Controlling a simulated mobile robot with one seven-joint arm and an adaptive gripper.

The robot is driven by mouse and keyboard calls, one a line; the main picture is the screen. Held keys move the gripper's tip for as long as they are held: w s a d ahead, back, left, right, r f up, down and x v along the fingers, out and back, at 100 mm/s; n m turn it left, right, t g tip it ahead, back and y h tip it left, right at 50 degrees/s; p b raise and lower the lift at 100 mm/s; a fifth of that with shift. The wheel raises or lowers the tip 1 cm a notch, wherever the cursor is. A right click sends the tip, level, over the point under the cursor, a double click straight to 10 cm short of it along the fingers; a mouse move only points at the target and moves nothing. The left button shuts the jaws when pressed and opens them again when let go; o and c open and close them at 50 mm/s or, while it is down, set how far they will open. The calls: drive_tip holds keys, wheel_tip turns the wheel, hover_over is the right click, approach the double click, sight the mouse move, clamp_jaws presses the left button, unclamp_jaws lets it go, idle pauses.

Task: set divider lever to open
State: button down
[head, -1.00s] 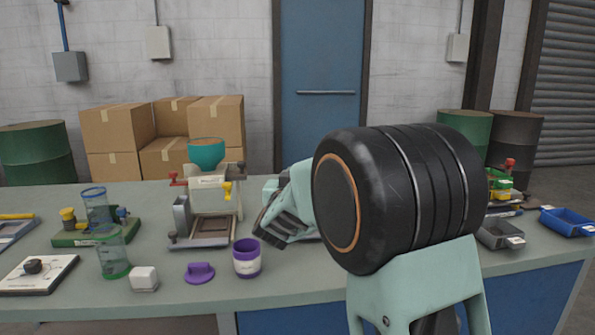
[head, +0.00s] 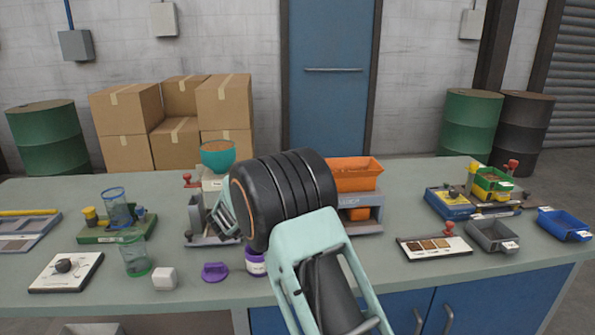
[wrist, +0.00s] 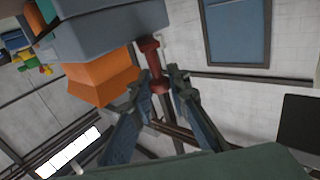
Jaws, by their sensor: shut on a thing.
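The sack filler (head: 212,182) stands at the middle left of the bench, with a teal hopper (head: 218,155) on top and a red-knobbed lever (head: 190,180) on its left side. My arm hides its right side and much of its front. In the wrist view, the two fingers of my gripper (wrist: 160,80) are closed around a red spool-shaped handle (wrist: 151,54). I cannot tell from the pictures which lever this handle belongs to, nor its setting. In the head view the fingertips are hard to make out behind my arm.
An orange-topped machine (head: 355,175) stands right of my arm. A purple cup (head: 256,264), purple lid (head: 214,272) and white block (head: 165,279) sit near the front edge.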

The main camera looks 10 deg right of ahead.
drive_tip(key=shift+r, duration=0.15)
drive_tip(key=c, duration=1.8)
unclamp_jaws()
drive_tip(key=shift+a, duration=0.1)
drive_tip(key=v, duration=1.2)
